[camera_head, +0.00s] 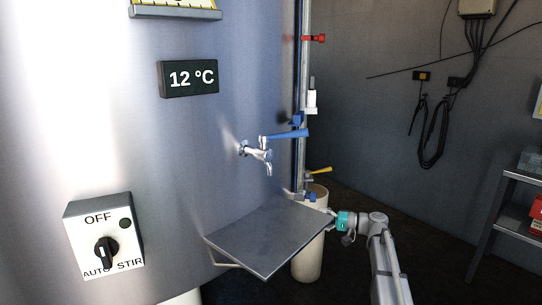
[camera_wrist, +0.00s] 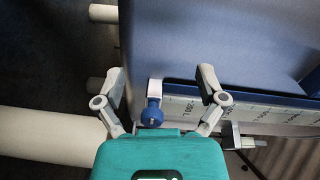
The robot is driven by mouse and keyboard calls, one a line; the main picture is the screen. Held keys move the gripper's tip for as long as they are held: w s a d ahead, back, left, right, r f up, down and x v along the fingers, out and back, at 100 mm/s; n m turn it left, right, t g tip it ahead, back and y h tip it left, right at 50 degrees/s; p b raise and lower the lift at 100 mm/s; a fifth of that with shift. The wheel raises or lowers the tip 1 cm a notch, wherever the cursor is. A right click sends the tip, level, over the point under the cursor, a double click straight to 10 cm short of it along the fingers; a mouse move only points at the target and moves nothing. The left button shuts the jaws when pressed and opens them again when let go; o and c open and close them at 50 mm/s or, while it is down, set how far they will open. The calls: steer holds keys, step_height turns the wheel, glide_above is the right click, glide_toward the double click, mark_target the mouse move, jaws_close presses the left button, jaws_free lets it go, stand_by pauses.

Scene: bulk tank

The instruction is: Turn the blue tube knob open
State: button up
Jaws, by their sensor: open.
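The blue tube knob (camera_wrist: 151,116) is a small round blue knob at the end of the graduated sight tube (camera_wrist: 180,105) in the wrist view. In the head view the blue knob (camera_head: 310,197) is small, low on the tube beside the tank, just behind the steel shelf. My gripper (camera_wrist: 162,84) is open, with one finger on each side of the knob and nothing held. I cannot tell whether a finger touches it. In the head view my gripper (camera_head: 328,210) is at the knob, by the shelf's right corner.
The steel tank (camera_head: 200,130) carries a tap (camera_head: 258,152) with a blue lever. A tilted steel shelf (camera_head: 270,238) juts out below it. A yellow lever (camera_head: 319,171) and a red knob (camera_head: 315,38) are higher up.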

steer(key=s+a+f+n+g+h+p, duration=0.1)
steer(key=s+a+f+g+h, duration=0.2)
steer(key=s+f, duration=0.4)
steer(key=s+a+f+g+h+p, duration=0.1)
steer(key=s+a+f+h, duration=0.2)
steer(key=s+f+h, duration=0.5)
steer(key=s+d+r+g+h+p, duration=0.1)
steer(key=s+d+h, duration=0.2)
steer(key=s, duration=0.4)
steer(key=s+d+h+p, duration=0.1)
steer(key=s+d+h, duration=0.2)
steer(key=s, duration=0.4)
step_height(320, 180, up, 37)
steer(key=p, duration=3.7)
steer(key=shift+s+a+r, duration=0.15)
steer(key=shift+a, duration=0.1)
